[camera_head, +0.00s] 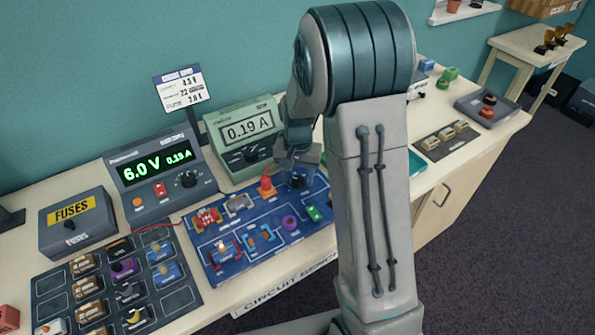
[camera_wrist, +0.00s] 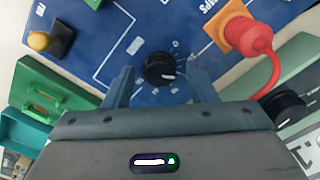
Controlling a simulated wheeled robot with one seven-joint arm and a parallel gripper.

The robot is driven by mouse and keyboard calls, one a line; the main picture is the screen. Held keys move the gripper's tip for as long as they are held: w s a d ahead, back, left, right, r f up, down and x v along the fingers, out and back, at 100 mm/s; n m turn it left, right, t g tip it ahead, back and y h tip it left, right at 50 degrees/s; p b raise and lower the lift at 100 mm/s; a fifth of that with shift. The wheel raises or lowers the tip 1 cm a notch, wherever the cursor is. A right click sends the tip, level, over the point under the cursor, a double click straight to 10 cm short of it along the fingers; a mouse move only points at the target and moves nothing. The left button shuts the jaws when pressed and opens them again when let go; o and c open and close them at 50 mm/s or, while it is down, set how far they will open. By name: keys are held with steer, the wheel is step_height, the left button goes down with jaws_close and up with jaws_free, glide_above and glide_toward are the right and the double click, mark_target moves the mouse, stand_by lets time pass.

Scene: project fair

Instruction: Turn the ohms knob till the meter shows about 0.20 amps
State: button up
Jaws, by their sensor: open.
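The ohms knob (camera_wrist: 160,69) is a round black knob with a white pointer line, on the blue circuit board (camera_wrist: 85,50). In the wrist view my gripper (camera_wrist: 160,88) is open, with one finger on each side of the knob and gaps to it. In the head view my gripper (camera_head: 299,160) is over the upper right of the board, and the knob (camera_head: 298,180) is partly hidden below it. The green meter (camera_head: 243,138) shows 0.19 A. The power supply (camera_head: 161,172) shows 6.0 V and 0.19 A.
A red plug with a red lead (camera_wrist: 254,42) stands on an orange block close to the knob. A small lamp on the board (camera_head: 222,247) glows.

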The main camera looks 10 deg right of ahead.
mark_target(298, 179)
step_height(298, 179, up, 14)
steer(key=b, duration=0.1)
stand_by(0.4)
steer(key=shift+f, duration=0.1)
steer(key=s+n+t, duration=0.3)
steer(key=s+n, duration=0.2)
steer(key=s, duration=1.6)
steer(key=shift+s+r, duration=0.15)
steer(key=shift+r, duration=0.25)
